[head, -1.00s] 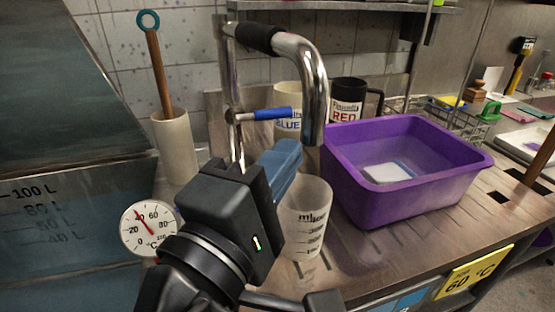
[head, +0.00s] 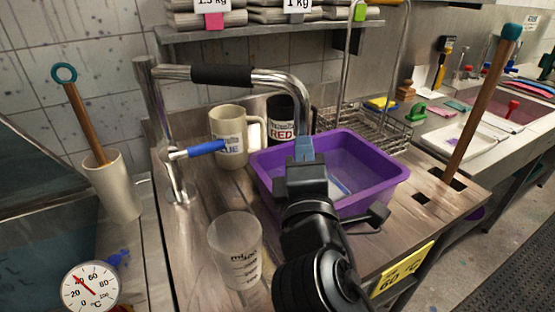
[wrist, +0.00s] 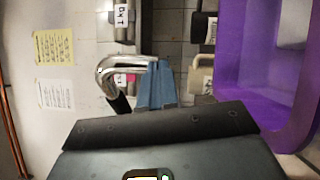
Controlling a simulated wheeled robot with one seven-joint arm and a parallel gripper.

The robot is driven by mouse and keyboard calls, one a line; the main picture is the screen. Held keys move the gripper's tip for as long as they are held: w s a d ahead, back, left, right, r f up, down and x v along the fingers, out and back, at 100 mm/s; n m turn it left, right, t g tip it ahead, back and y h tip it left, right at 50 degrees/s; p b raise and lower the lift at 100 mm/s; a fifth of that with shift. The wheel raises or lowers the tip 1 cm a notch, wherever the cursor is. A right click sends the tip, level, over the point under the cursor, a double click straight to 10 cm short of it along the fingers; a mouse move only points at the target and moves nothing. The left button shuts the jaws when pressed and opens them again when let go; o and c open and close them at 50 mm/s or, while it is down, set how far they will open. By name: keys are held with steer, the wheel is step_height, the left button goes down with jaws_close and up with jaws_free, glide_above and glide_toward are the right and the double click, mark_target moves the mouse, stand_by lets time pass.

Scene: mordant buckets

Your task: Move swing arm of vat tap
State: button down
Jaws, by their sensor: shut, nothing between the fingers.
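The vat tap's swing arm (head: 268,77) is a chrome tube with a black grip sleeve (head: 221,76). It runs right from an upright post (head: 152,105), and its spout bends down in front of the purple tub. A blue lever (head: 206,148) sticks out of the post. My gripper (head: 304,142) has blue fingers, shut and empty, right at the spout's lower end. I cannot tell if they touch. In the wrist view, the chrome spout (wrist: 118,66) curves just left of the blue fingers (wrist: 157,80).
The purple tub (head: 384,184) stands on the counter by my gripper. A clear measuring jug (head: 235,250) stands in front. A beige mug (head: 229,135) and black mug (head: 282,128) stand behind. The vat's dial thermometer (head: 90,287) is lower left. A wooden-handled tool (head: 482,100) stands right.

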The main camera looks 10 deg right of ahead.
steer(key=d+f+p+x, duration=0.1)
steer(key=d+x, duration=0.1)
steer(key=x, duration=1.1)
steer(key=shift+s+f+p, duration=0.15)
steer(key=shift+f+p, duration=0.15)
steer(key=shift+f, duration=0.15)
